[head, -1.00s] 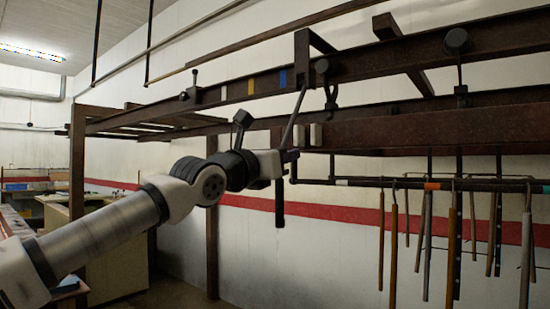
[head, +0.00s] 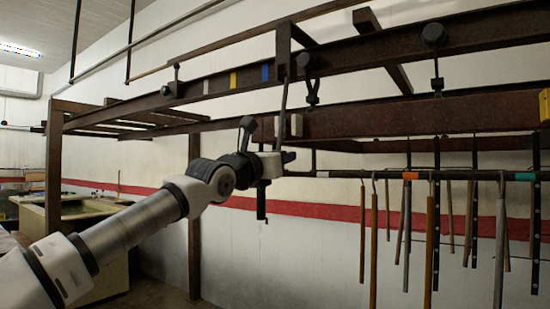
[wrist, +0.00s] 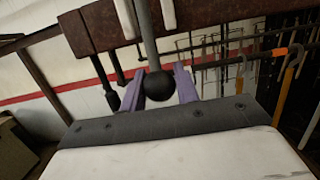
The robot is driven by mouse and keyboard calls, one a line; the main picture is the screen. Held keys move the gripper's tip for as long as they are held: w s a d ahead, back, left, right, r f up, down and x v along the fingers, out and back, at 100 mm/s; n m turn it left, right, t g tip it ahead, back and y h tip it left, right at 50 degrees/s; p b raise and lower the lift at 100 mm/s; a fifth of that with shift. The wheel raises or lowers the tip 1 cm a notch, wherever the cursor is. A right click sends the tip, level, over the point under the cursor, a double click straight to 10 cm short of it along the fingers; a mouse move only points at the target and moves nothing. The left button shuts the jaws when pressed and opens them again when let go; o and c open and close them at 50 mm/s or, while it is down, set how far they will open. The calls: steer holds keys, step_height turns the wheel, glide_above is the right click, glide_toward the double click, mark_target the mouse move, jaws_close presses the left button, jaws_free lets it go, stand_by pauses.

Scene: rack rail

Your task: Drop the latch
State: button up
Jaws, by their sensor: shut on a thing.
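A grey lever (head: 283,105), which looks like the latch handle, hangs from the dark upper beam. It is close to upright in the head view. Its black ball knob (wrist: 159,86) is at the lower end. My gripper (head: 284,157) is shut on the knob; in the wrist view its purple fingers (wrist: 172,88) stand on both sides of the ball. In the wrist view the lever (wrist: 146,35) runs up between two white pads (wrist: 168,14). I cannot tell if it touches them. The lever's upper joint is partly hidden by a bracket.
A dark hanging rail (head: 345,174) with coloured bands runs right, just beyond my gripper. Several rods and tools (head: 430,240) hang from it. Rusty beams (head: 400,118) pass above. A post (head: 194,220) stands left of my gripper. Space below my gripper looks clear.

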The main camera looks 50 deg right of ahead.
steer(key=shift+w+d+f+p, duration=0.1)
steer(key=shift+d+p, duration=0.15)
steer(key=shift+d, duration=0.85)
steer(key=shift+w+d+f+p, duration=0.1)
steer(key=shift+d+p, duration=0.1)
steer(key=shift+d, duration=0.85)
steer(key=o, duration=0.9)
steer(key=shift+a, duration=0.1)
steer(key=b+v, duration=0.1)
steer(key=v, duration=0.1)
steer(key=b+v, duration=0.3)
steer(key=shift+a+r, duration=0.35)
steer(key=shift+s+a+r, duration=0.15)
steer(key=shift+a, duration=0.45)
